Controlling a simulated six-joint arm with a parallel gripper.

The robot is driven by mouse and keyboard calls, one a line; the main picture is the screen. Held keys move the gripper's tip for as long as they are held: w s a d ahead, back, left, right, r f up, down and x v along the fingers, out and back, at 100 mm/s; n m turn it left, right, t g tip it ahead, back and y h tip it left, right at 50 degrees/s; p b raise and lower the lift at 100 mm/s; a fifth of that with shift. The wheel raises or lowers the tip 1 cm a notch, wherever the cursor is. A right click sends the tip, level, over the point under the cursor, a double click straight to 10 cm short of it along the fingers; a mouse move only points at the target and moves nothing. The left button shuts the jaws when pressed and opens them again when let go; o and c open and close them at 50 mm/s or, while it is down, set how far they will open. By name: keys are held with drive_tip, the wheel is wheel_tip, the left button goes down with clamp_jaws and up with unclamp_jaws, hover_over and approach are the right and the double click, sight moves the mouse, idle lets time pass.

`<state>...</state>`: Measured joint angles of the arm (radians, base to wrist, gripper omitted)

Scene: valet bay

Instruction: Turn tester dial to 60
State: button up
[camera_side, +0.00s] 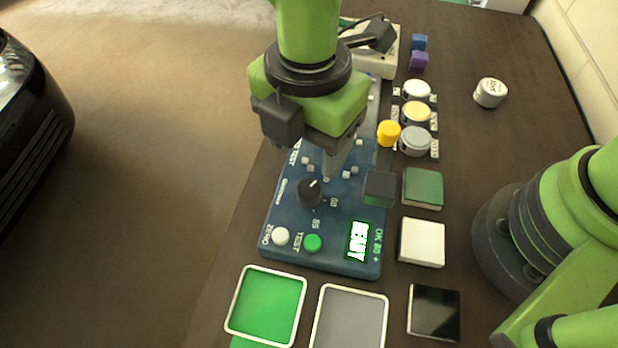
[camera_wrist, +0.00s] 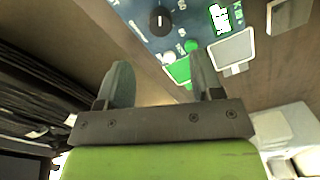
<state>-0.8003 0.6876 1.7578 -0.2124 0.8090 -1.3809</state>
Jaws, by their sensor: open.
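The dial also shows in the wrist view (camera_wrist: 160,20), near the top edge. My gripper (camera_side: 330,168) hangs over the tester, beyond the dial and apart from it. Its two fingers (camera_wrist: 162,78) are spread and empty in the wrist view. My gripper hides part of the tester's far half.
A white zero button (camera_side: 281,236) and a green test button (camera_side: 313,243) sit near the dial. A dark block (camera_side: 379,188) stands at the panel's right edge. Paint-like pots (camera_side: 416,112), square samples (camera_side: 422,242) and framed trays (camera_side: 265,305) surround the tester.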

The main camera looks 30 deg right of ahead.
sight(309, 187)
wheel_tip(309, 187, down, 9)
drive_tip(key=shift+f, duration=0.1)
drive_tip(key=shift+c, duration=0.4)
drive_tip(key=c, duration=0.9)
drive_tip(key=shift+o, duration=0.2)
drive_tip(key=shift+m, duration=0.4)
drive_tip(key=m, duration=1.1)
